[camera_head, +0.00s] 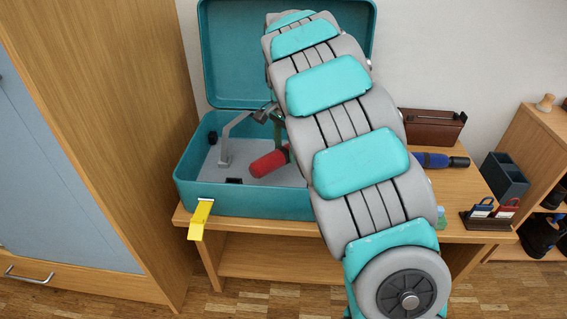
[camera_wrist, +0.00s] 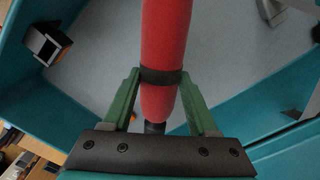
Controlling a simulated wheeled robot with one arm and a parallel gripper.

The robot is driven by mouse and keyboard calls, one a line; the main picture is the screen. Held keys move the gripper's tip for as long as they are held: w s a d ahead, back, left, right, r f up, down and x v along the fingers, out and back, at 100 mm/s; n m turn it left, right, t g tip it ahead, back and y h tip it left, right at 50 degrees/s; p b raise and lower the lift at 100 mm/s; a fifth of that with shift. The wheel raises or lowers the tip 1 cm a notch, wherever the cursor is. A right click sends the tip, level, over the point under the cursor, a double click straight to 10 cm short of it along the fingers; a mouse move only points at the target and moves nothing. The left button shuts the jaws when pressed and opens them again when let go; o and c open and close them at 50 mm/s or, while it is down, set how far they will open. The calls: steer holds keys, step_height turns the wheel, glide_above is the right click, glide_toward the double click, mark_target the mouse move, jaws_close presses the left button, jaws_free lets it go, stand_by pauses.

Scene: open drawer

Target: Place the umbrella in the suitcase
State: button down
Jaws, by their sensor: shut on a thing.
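The red umbrella (camera_head: 268,164) with a black strap is over or inside the open teal suitcase (camera_head: 245,199). It also shows in the wrist view (camera_wrist: 165,35), running up from between the fingers. My gripper (camera_wrist: 160,100), with green fingers, is shut on the red umbrella near its strap. In the head view my arm covers part of the suitcase and the umbrella's far end. The suitcase's grey floor (camera_head: 212,172) shows beneath the umbrella. I cannot tell whether the umbrella touches the floor.
The suitcase lid (camera_head: 228,60) stands open against the wall. A yellow tag (camera_head: 200,218) hangs at its front left corner. A dark blue item (camera_head: 432,160), a brown box (camera_head: 432,127) and a dark organizer (camera_head: 503,178) are on the desk at right. A wooden cabinet (camera_head: 110,100) stands left.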

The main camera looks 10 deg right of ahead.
steer(key=shift+f, duration=2.95)
steer(key=shift+f, duration=0.1)
steer(key=shift+c, duration=0.9)
jaws_free()
